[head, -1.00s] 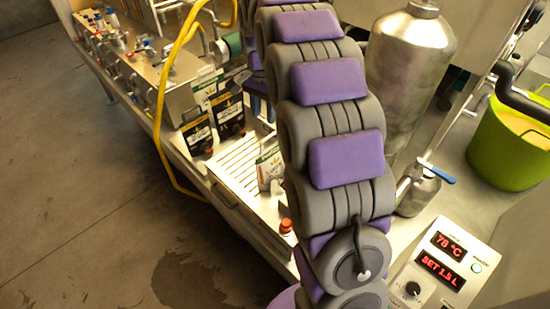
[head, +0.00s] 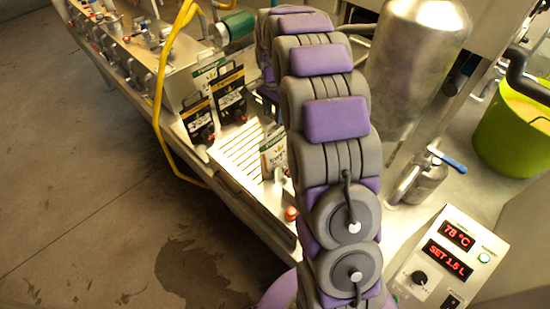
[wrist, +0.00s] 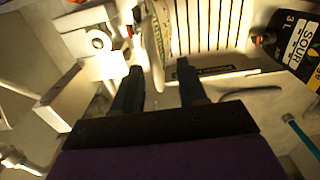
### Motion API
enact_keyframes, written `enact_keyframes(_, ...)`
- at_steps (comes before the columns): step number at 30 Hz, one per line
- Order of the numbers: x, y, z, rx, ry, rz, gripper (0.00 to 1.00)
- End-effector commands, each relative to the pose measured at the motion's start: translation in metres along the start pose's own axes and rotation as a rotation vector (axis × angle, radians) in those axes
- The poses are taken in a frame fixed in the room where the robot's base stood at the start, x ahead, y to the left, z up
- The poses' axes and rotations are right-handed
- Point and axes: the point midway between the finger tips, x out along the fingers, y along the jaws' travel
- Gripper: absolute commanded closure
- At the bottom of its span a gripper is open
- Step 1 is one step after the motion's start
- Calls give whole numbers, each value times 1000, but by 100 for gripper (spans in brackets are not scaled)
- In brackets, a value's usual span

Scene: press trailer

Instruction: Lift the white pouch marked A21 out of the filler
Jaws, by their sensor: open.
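A white pouch with a green top (head: 273,155) stands on the slatted tray (head: 236,160) of the filler in the head view, its right side hidden by my arm. No A21 mark is readable on it. In the wrist view a white and green pouch (wrist: 160,30) shows nearly edge-on, just beyond the fingertips. My gripper (wrist: 158,78) is open, with its two dark fingers apart and nothing seen between them. In the head view my arm hides the gripper.
Black pouches (head: 229,92) stand behind the tray; one (wrist: 300,45) shows at the wrist view's right. A steel cylinder (head: 412,70), small steel vessel (head: 428,180), control box (head: 445,258) and green bucket (head: 512,135) lie right of my arm. A yellow hose (head: 158,115) runs left.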

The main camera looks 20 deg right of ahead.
Motion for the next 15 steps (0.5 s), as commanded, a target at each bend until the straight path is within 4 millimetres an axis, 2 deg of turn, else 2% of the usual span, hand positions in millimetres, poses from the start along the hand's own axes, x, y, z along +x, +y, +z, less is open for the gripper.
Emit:
enact_keyframes(8, 15, 1, 0, 0, 0, 0, 58)
enact_keyframes(15, 47, 6, 0, 0, -1, 2, 58)
